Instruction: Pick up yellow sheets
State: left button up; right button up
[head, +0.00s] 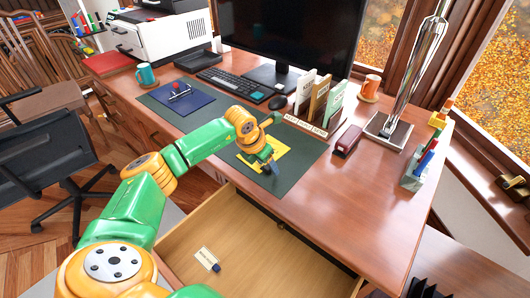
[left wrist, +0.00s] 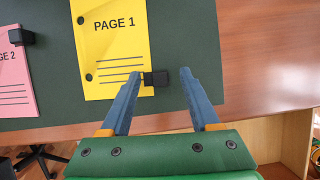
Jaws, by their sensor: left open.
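The yellow sheets (head: 283,161) lie on the dark green mat (head: 307,150) on the desk. In the left wrist view the top yellow sheet (left wrist: 112,45) reads "PAGE 1", and a small black clip (left wrist: 156,78) sticks out from its lower right edge. My left gripper (head: 272,167) is over the mat at the sheets. In the left wrist view its open blue fingers (left wrist: 160,73) stand on either side of the clip, with the left fingertip over the sheet's edge. Nothing is held. My right gripper is not in view.
A pink sheet (left wrist: 18,75) marked 2, with its own black clip (left wrist: 21,37), lies left of the yellow ones. An open drawer (head: 262,254) juts out below the desk edge.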

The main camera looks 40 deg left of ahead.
pick_arm(q)
jog(key=shift+w+f, duration=0.2)
jog(key=shift+f, duration=0.15)
jog(key=shift+r, duration=0.1)
grip_shut()
jog(key=shift+r, duration=0.1)
